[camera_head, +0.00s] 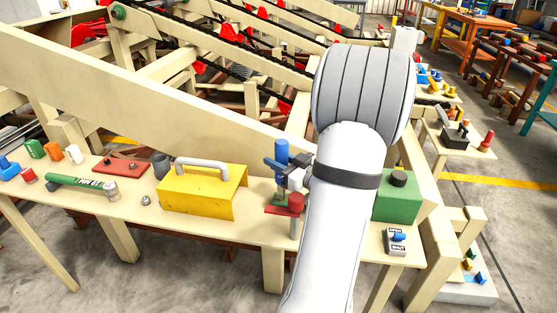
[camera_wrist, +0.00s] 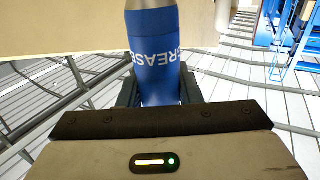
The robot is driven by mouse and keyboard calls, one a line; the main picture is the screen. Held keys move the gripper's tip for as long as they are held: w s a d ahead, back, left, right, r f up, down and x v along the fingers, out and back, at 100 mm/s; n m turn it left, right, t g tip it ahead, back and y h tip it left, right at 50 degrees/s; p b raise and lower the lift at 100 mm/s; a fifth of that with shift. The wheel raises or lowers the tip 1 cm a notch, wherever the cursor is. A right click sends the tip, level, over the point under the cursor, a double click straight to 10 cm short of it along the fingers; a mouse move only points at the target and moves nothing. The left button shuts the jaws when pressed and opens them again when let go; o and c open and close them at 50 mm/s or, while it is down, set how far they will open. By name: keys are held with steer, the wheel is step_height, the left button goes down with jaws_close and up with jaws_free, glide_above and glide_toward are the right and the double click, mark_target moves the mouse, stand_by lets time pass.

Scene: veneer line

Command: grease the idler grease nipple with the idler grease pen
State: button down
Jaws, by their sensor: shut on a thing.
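My gripper (camera_head: 284,171) is shut on the blue grease pen (camera_head: 282,152), which stands upright between the fingers above the bench. In the wrist view the pen (camera_wrist: 155,50) shows white "GREASE" lettering and a grey tapered end at the top edge of the picture. The gripper fingers (camera_wrist: 158,92) close on both sides of it. A small grey metal fitting (camera_head: 146,200) sits on the bench left of the yellow cover; I cannot tell whether it is the idler grease nipple. My arm hides part of the bench.
The pale bench (camera_head: 140,212) carries a yellow cover (camera_head: 202,192) with a grey handle, a green cylinder (camera_head: 75,183), a red plate (camera_head: 121,166) and a green box (camera_head: 397,198). A red-topped post (camera_head: 296,203) stands close below my gripper. A sloping beam (camera_head: 140,90) rises behind.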

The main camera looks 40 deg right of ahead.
steer(key=shift+f, duration=0.25)
steer(key=shift+r, duration=0.45)
stand_by(0.3)
steer(key=shift+f, duration=0.45)
stand_by(0.5)
steer(key=shift+r, duration=0.45)
steer(key=shift+f, duration=0.45)
stand_by(0.6)
steer(key=shift+r, duration=0.5)
stand_by(0.4)
